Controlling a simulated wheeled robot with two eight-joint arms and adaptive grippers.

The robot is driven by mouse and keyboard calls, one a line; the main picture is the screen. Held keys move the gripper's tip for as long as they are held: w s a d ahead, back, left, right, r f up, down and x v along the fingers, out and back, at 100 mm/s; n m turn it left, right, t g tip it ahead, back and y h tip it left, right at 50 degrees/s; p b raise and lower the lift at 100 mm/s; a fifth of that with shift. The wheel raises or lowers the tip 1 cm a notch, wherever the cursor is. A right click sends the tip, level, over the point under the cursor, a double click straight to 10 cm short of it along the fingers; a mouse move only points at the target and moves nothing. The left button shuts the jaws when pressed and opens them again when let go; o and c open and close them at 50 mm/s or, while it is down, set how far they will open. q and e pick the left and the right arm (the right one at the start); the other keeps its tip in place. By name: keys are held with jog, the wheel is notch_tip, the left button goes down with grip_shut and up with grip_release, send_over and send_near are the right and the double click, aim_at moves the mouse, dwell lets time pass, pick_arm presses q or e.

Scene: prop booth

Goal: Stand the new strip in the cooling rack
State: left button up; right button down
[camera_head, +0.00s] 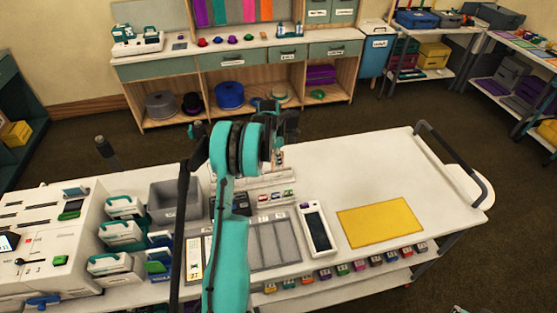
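My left arm rises from the bottom and hides the middle of the white cart top. My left gripper (279,150) is above the far edge of the cart, seen partly from behind its own wrist. A small pale piece with dark marks (278,159) shows at its fingertips; I cannot tell whether it is the new strip or part of the gripper. Just below it stands a low white stepped rack (290,183) with small coloured pieces in its front, perhaps the cooling rack. My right gripper is not in view.
A white machine (45,240), teal-handled cases (122,233) and a grey bin (173,201) fill the cart's left. A grey slotted tray (275,243), a dark-screened device (317,229) and a yellow mat (380,222) lie rightward. The far right top is clear.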

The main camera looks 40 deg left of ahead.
pick_arm(q)
jog(key=shift+o, duration=0.6)
jog(key=r, duration=0.8)
jog(key=s+a+r, duration=0.1)
jog(key=r, duration=0.3)
jog(key=shift+d, duration=0.1)
